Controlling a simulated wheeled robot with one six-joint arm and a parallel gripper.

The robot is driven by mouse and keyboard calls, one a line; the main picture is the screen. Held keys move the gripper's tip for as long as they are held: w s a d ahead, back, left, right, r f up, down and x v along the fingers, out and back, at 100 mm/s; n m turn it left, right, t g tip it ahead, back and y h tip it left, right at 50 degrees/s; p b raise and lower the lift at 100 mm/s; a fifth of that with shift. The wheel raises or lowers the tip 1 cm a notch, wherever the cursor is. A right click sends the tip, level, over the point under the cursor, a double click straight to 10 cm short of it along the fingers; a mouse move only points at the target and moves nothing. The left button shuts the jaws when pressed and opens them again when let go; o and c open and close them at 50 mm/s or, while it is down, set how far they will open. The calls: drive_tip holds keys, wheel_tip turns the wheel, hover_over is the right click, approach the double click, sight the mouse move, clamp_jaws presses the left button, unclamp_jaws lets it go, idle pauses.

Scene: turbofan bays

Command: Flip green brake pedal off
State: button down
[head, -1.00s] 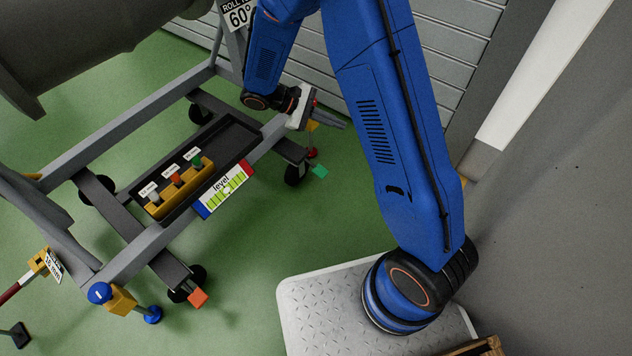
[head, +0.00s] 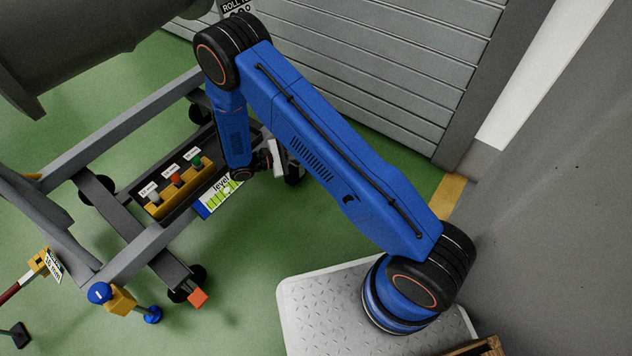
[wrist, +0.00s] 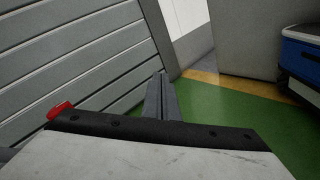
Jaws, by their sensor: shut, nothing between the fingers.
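The green brake pedal does not show in either view now; in the head view my arm covers the spot by the cart's right caster where it stood. My gripper's pale body (head: 278,158) shows at the end of my blue arm, close to the right end of the cart's near side. In the wrist view the two grey fingers (wrist: 160,98) lie together with nothing between them. They point over bare green floor toward the shutter and wall. An orange pedal (head: 198,298) sticks out at the cart's near caster.
The grey cart frame (head: 133,252) carries a yellow block (head: 155,209) with several coloured pegs and a level label (head: 218,194). A slatted shutter (head: 400,70) stands behind. A blue and white case (wrist: 300,52) is at right in the wrist view.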

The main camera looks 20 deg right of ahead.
drive_tip(key=s+a+f+n+t, duration=0.2)
drive_tip(key=f+n+t, duration=0.2)
drive_tip(key=f, duration=0.8)
drive_tip(key=s+a+f+n+t, duration=0.2)
drive_tip(key=f+t, duration=0.4)
drive_tip(key=f, duration=0.6)
drive_tip(key=a+n, duration=0.1)
drive_tip(key=n, duration=0.1)
drive_tip(key=shift+a+f+n+t, duration=0.15)
drive_tip(key=shift+a+n+t, duration=0.05)
drive_tip(key=shift+n+t, duration=0.2)
drive_tip(key=x, duration=1)
drive_tip(key=shift+s, duration=0.15)
